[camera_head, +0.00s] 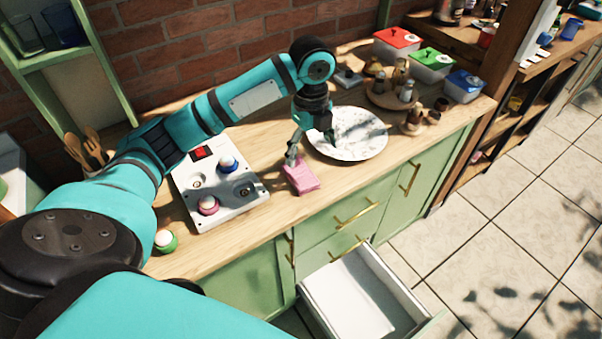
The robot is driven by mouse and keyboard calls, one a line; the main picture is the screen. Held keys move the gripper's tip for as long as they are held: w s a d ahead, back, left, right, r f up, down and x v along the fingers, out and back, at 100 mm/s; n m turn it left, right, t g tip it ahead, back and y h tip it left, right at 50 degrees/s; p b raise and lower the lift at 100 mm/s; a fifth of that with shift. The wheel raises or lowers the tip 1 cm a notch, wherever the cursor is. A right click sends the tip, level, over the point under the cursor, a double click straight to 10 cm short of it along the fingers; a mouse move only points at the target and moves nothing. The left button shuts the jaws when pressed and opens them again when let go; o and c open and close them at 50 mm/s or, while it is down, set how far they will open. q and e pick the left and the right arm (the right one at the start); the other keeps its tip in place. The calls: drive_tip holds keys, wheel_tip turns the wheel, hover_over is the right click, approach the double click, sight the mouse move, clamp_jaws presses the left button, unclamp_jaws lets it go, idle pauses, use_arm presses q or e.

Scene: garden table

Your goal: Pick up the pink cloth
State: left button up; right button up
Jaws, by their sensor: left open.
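The pink cloth (302,180) lies folded on the wooden countertop, near its front edge and just left of the white plate. My left gripper (310,149) points down from the teal arm, its fingers spread. One finger is at the far edge of the cloth in the picture; I cannot tell whether it touches. The other finger is over the plate's left part. Nothing shows between the fingers. My right gripper is out of view.
A speckled round plate (357,143) is right of the cloth. A white panel with knobs and a red switch (214,205) is to the left. Spice jars on a wooden board (378,98) and lidded boxes stand behind. Below, a white drawer (350,305) stands open.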

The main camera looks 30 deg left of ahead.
use_arm(q)
drive_tip(key=a+r+m, duration=0.1)
drive_tip(key=a+r, duration=0.3)
drive_tip(key=r, duration=0.2)
drive_tip(key=p, duration=0.2)
hover_over(300, 171)
drive_tip(key=f, duration=1.1)
drive_tip(key=shift+s+a+f, duration=0.15)
drive_tip(key=shift+s+f, duration=0.15)
drive_tip(key=f, duration=0.4)
drive_tip(key=shift+w+d+f+p, duration=0.2)
drive_tip(key=shift+w+f+p, duration=0.1)
drive_tip(key=shift+w, duration=0.05)
drive_tip(key=shift+f, duration=0.6)
drive_tip(key=c, duration=0.9)
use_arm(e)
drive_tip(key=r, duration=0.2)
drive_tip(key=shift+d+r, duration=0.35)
